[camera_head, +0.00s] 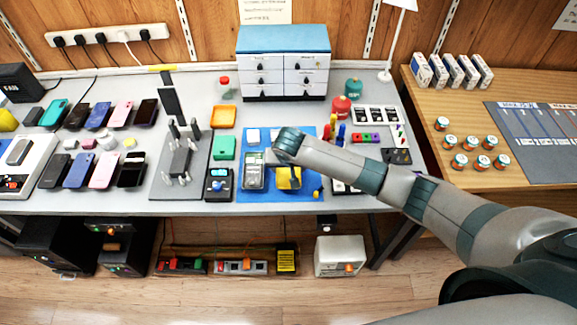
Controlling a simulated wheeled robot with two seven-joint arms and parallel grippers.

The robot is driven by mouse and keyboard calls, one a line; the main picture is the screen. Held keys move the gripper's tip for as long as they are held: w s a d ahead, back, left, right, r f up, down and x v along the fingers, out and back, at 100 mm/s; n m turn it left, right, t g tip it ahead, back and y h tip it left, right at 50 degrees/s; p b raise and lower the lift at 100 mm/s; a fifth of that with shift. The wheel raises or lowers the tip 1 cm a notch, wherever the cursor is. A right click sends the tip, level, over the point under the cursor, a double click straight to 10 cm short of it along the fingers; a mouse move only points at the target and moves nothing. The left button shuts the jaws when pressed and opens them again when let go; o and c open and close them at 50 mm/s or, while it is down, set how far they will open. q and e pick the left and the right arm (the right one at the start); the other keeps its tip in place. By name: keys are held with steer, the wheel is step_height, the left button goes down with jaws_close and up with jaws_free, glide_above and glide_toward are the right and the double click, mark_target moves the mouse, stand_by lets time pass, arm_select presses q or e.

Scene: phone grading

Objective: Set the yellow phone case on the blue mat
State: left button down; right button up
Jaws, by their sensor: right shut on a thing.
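The blue mat (311,186) lies at the front middle of the grey table. My right arm comes in from the right, and its gripper (287,166) is over the mat, pointing down. It is shut on the yellow phone case (289,183), seen just below the hand over the mat's front part. The hand hides the case's upper part and the fingertips. I cannot tell whether the case touches the mat. My left gripper is not in view.
A grey meter (255,172) lies on the mat, left of the yellow case. A black device (219,184) and green box (224,148) stand left of the mat. Several phones lie further left. A drawer cabinet (283,64) stands behind. Small coloured parts crowd the right side.

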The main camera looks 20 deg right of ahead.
stand_by(0.3)
steer(key=o, duration=1.5)
steer(key=shift+r+p, duration=0.6)
steer(key=shift+p, duration=0.3)
steer(key=shift+r+p, duration=2.5)
steer(key=shift+p, duration=0.3)
steer(key=shift+r+p, duration=0.55)
steer(key=shift+r, duration=0.45)
